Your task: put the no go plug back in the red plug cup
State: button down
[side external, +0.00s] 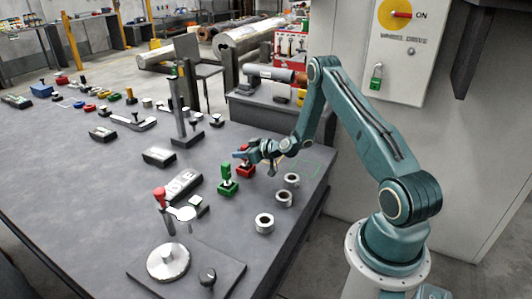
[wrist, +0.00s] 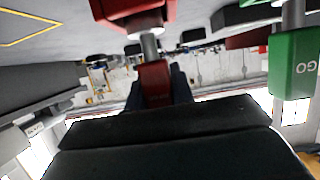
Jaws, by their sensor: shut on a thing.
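My gripper (side external: 257,151) is shut on the red handle of the no go plug (wrist: 155,82), just above the red plug cup (side external: 245,169). In the wrist view the picture is turned over, and the red plug cup (wrist: 135,12) shows at the top. The plug's grey pin points at the cup and meets its mouth. I cannot tell how deep the pin sits. In the side view the fingers partly cover the plug.
A green cup (side external: 228,188) with a green plug (side external: 227,172) stands close by to the left; its green part marked GO (wrist: 292,65) shows in the wrist view. Several metal rings (side external: 265,222) stand nearer the table's right edge. A tall gauge stand (side external: 181,110) is behind.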

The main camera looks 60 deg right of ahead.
jog(key=shift+f, duration=0.1)
jog(key=c, duration=1.1)
grip_release()
jog(key=shift+s, duration=0.1)
jog(key=v, duration=1.3)
jog(key=shift+s+r, duration=0.2)
jog(key=shift+s, duration=0.05)
